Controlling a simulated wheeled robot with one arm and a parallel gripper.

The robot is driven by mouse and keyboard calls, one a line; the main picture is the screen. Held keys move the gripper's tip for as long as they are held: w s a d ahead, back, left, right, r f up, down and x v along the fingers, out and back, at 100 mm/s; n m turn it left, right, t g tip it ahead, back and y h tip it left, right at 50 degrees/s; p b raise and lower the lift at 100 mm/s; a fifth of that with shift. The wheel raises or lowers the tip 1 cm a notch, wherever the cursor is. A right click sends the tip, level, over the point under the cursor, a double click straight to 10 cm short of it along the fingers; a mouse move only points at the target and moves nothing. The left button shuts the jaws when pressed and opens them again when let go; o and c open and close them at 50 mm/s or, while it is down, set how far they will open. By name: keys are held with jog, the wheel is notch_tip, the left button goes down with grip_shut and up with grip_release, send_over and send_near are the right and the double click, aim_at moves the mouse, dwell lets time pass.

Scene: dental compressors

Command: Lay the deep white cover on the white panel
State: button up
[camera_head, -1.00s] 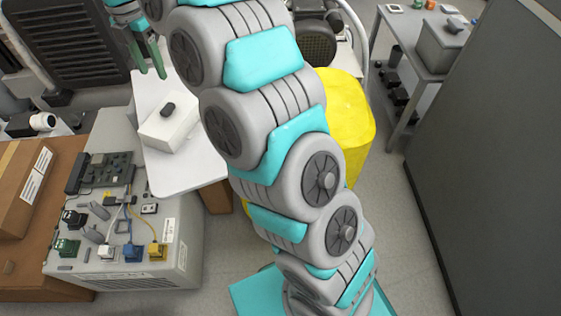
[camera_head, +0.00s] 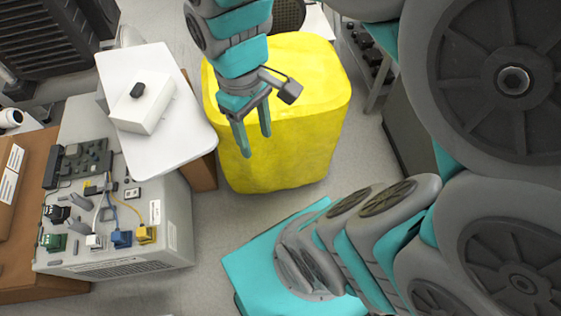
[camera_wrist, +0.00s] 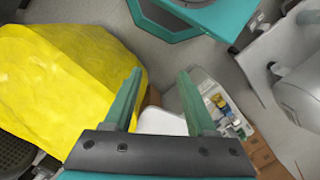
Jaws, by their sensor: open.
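The deep white cover (camera_head: 148,108), a white box shape with a black knob on top, lies on the white panel (camera_head: 186,142) at the left of the head view. The panel is a flat white board with rounded corners; part of it also shows between my fingers in the wrist view (camera_wrist: 160,122). My gripper (camera_head: 255,144) is open and empty, to the right of the panel and apart from the cover, in front of the yellow block. Its two green fingers stand apart in the wrist view (camera_wrist: 160,74). The cover cannot be made out there.
A large yellow block (camera_head: 285,110) stands right of the panel. A grey unit with circuit parts and coloured connectors (camera_head: 125,205) is in front of the panel, beside a brown box (camera_head: 12,190). Open grey floor (camera_head: 215,245) lies between the unit and my base.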

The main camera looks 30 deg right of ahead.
jog(key=s+d+f+m, duration=0.1)
jog(key=s+f+m, duration=0.2)
jog(key=s, duration=0.3)
jog(key=shift+s+d+m, duration=0.15)
jog(key=shift+s+m, duration=0.1)
jog(key=shift+m, duration=0.45)
